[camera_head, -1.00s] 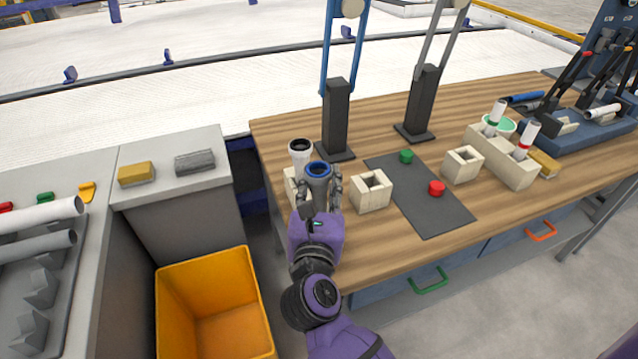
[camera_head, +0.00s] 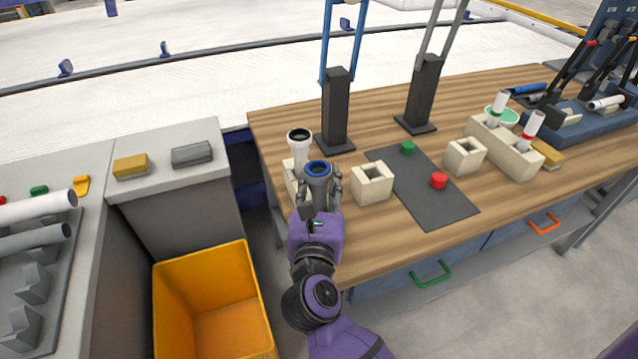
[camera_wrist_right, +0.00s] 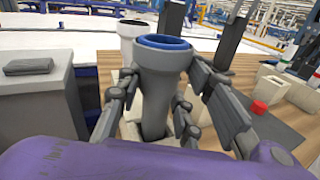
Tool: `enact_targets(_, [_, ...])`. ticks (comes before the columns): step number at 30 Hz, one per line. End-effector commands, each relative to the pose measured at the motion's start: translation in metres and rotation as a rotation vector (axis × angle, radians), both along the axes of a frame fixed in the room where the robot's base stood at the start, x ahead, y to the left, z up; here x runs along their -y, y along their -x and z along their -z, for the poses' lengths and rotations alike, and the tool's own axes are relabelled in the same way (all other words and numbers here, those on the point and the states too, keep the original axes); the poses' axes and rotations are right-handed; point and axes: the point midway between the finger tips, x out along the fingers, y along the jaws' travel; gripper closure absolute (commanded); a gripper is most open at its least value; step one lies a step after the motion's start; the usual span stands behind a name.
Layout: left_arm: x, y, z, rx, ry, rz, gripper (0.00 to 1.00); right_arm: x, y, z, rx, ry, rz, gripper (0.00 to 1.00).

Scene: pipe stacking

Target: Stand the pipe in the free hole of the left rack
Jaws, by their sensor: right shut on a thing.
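My right gripper (camera_head: 321,187) is shut on a grey pipe (camera_head: 317,180) with a blue collar and holds it nearly upright at the left rack. The pipe and fingers also show in the right wrist view (camera_wrist_right: 157,95). The left rack (camera_head: 290,181) is a cream block, largely hidden behind the pipe and gripper. A white pipe (camera_head: 299,149) with a black rim stands in its far part, just behind the grey pipe. My left gripper is not in view.
A cream single-hole block (camera_head: 371,185) stands close right of the gripper. A dark mat (camera_head: 428,195) bears a red cap (camera_head: 438,181) and a green cap (camera_head: 407,148). A cream rack (camera_head: 497,150) with two white pipes is farther right. A dark post (camera_head: 335,112) rises behind.

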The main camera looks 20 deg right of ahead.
Motion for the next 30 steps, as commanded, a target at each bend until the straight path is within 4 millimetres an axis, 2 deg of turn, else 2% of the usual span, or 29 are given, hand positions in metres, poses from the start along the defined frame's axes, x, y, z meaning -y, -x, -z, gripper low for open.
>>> enact_targets(2, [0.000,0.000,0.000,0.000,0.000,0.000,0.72,0.000,0.000,-0.001,0.000,0.001,0.001,0.92])
enact_targets(3, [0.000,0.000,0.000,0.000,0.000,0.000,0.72,0.000,0.000,-0.001,0.000,0.001,0.001,0.61])
enact_targets(7, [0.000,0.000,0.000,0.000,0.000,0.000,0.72,0.000,0.000,-0.001,0.000,0.001,0.001,0.44])
enact_targets(18, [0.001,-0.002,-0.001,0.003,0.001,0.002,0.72,-0.001,0.004,0.001,-0.002,-0.001,0.001,0.44])
enact_targets(30, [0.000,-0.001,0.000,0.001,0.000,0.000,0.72,-0.023,0.060,0.001,-0.003,0.001,0.001,0.44])
